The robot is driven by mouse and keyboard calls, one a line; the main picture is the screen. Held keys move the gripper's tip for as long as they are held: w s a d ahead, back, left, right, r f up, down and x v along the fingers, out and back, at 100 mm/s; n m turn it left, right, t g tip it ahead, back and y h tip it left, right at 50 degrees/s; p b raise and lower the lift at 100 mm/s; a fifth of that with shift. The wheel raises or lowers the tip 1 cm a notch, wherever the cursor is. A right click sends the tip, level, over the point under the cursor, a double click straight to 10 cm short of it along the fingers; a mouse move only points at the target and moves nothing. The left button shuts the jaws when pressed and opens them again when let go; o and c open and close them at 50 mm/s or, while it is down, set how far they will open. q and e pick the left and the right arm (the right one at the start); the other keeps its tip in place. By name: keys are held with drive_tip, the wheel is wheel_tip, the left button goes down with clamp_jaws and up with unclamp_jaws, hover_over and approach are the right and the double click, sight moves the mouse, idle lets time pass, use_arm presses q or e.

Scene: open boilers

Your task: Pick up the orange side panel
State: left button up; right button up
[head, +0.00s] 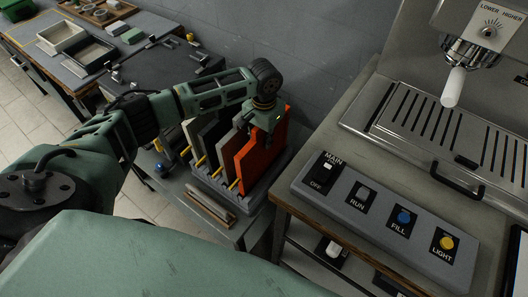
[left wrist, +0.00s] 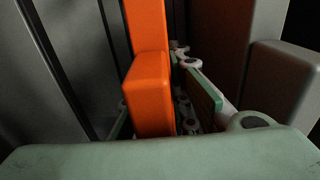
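The orange side panel (head: 262,150) stands upright at the right end of a grey rack (head: 232,200), beside grey and pale panels. My left gripper (head: 268,122) reaches down at its upper edge and hides part of it. In the left wrist view the orange panel (left wrist: 149,95) rises between my fingers. One finger with a green pad (left wrist: 203,85) lies just right of it, with a narrow dark gap. The other finger is mostly hidden on the left. The gripper looks open around the panel. My right gripper is not in view.
Grey panels (head: 207,138) stand close to the left of the orange one. A wall (head: 300,50) rises behind the rack. To the right is a counter with a switch box (head: 383,221) and a coffee machine (head: 445,125). A bench with bins (head: 62,38) stands at the upper left.

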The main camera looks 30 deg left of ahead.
use_arm(q)
clamp_jaws()
drive_tip(key=shift+w+r, duration=0.1)
idle(0.4)
wheel_tip(320, 180, up, 10)
drive_tip(key=shift+f, duration=0.1)
drive_tip(key=shift+r+p, duration=0.6)
drive_tip(key=shift+r, duration=0.1)
wheel_tip(320, 180, up, 4)
drive_tip(key=p, duration=0.5)
drive_tip(key=shift+f, duration=0.2)
